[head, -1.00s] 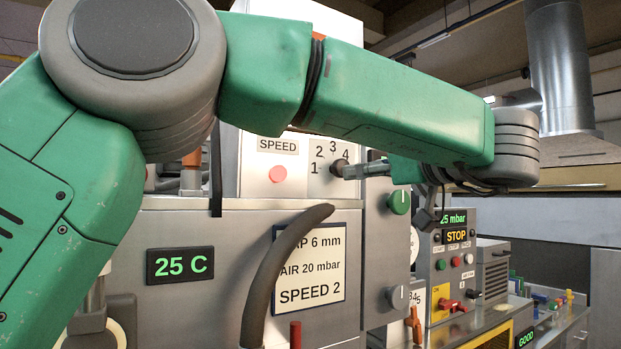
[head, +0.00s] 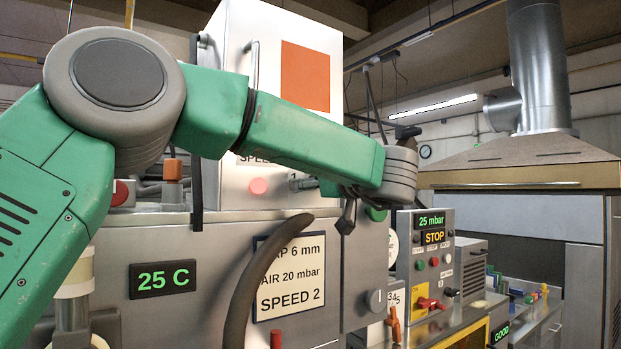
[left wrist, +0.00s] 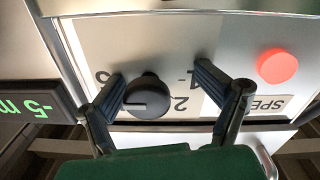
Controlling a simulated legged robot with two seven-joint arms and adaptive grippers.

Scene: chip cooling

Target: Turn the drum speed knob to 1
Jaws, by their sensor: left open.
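The drum speed knob (left wrist: 148,97) is round and black with a pale pointer line, on a light panel with printed digits in the left wrist view. The line points left in that view; I cannot tell which digit it marks. My left gripper (left wrist: 158,74) is open, its two dark fingers on either side of the knob. The left finger is close to the knob; a gap shows on the right. In the head view my left gripper (head: 311,183) is at the dial panel, and my arm hides the knob and most digits. My right gripper is not in view.
A red button (head: 259,186) sits left of the dial and also shows in the left wrist view (left wrist: 277,66). A sign (head: 289,278) reads SPEED 2. A green display (head: 162,278) reads 25 C. A dark curved handle (head: 255,275) stands in front of the machine.

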